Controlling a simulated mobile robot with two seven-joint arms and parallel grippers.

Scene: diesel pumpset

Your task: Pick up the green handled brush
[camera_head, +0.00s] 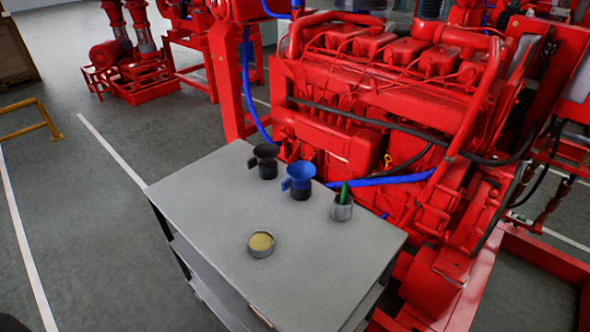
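A green handle (344,192) sticks up out of a small grey metal cup (342,209) near the right back edge of the grey table. It looks like the brush's handle, and its lower part is hidden inside the cup. Neither of my grippers shows clearly in the head view. A small dark shape at the bottom left corner is too cut off to identify.
The grey table (210,212) also holds a black jug (265,160), a blue jug (300,179) and a round tin with yellowish contents (261,244). A large red diesel engine (385,90) stands close behind it. Open floor (90,240) lies to the left.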

